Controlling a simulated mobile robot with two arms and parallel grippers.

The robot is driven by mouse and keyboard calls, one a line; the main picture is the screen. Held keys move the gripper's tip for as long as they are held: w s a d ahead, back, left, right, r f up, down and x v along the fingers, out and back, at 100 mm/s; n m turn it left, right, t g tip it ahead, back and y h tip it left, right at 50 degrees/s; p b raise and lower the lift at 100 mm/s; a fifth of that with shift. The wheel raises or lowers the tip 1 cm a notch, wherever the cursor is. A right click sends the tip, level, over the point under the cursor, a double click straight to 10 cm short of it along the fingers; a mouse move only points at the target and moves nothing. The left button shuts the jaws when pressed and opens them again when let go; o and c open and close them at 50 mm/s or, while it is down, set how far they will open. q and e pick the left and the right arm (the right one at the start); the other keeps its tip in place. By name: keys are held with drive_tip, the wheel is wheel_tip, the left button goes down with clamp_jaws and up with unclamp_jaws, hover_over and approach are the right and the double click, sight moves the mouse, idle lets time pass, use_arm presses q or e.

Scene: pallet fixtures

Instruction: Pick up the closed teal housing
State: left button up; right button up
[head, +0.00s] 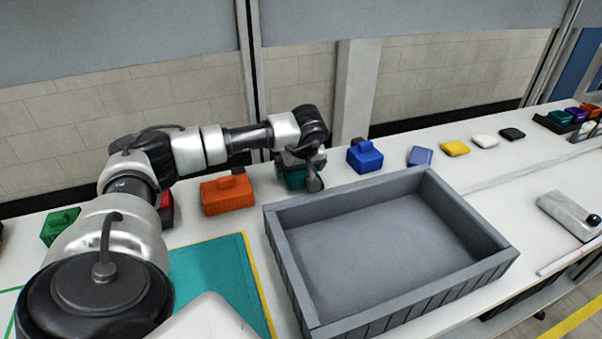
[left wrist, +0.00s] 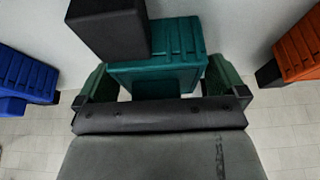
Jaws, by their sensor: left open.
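The teal housing (head: 288,178) stands on the table behind the grey crate, partly hidden by my left gripper (head: 304,178) and wrist in the head view. In the left wrist view the teal housing (left wrist: 165,78) lies between the two spread fingers of my left gripper (left wrist: 160,82). One finger is on each side of it; I cannot tell whether they touch it. A dark block (left wrist: 105,25) shows against the housing's upper left in that view. My left gripper is open. My right gripper is not in view.
An orange housing (head: 226,194) stands left of the teal one and a blue housing (head: 365,157) right of it. The empty grey crate (head: 300,295) is in front. A teal mat (head: 212,275) lies left of the crate. Yellow, white and black pieces lie farther right.

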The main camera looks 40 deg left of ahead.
use_arm(q)
drive_tip(key=shift+c, duration=0.2)
drive_tip(key=c, duration=0.9)
drive_tip(key=shift+r, duration=0.1)
drive_tip(key=shift+c, duration=0.2)
